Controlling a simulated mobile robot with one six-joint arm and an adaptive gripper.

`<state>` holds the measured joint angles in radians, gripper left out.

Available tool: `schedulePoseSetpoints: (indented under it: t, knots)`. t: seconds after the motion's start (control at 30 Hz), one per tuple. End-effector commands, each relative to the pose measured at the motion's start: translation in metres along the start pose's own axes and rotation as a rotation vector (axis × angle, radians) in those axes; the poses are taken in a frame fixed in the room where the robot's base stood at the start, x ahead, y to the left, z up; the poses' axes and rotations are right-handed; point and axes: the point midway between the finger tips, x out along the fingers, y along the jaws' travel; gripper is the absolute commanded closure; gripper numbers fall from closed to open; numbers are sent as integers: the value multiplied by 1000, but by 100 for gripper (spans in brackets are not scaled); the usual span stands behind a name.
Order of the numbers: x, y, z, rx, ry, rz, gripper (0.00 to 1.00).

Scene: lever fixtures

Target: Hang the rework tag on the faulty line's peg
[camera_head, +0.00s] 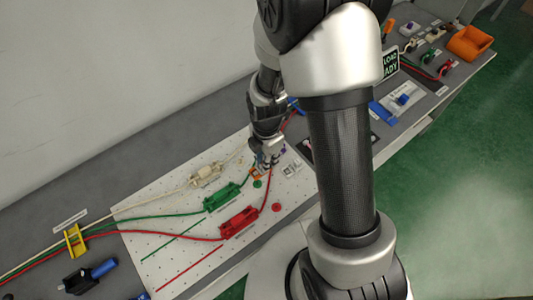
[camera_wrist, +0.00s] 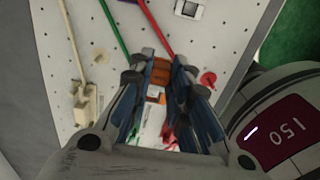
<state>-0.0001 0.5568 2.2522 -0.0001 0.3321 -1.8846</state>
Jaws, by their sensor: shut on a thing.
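My gripper (camera_wrist: 160,72) is shut on a small orange piece, seemingly the rework tag (camera_wrist: 160,70), which sits between the fingertips above the white pegboard (camera_wrist: 230,30). In the head view the gripper (camera_head: 266,162) is low over the board, with the orange tag (camera_head: 256,173) beside it. A red round peg (camera_head: 277,207) and a green round peg (camera_head: 257,184) stand near the connector ends; the red peg also shows right of the fingers in the wrist view (camera_wrist: 208,78). A pale peg (camera_wrist: 100,55) shows to the left. Which line is faulty I cannot tell.
Cream (camera_head: 205,175), green (camera_head: 222,197) and red (camera_head: 239,222) connectors with cables lie on the board. A yellow cable holder (camera_head: 74,240) and a blue-handled tool (camera_head: 90,276) are at left. An orange bin (camera_head: 469,43) is far right.

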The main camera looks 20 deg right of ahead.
Motion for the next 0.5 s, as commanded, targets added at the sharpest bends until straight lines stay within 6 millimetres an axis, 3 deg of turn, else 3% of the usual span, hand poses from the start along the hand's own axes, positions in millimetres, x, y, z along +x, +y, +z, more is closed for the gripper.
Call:
schedulePoseSetpoints:
  t: [0.5]
  knots:
    - [8,0,0,0,0,-1,94]
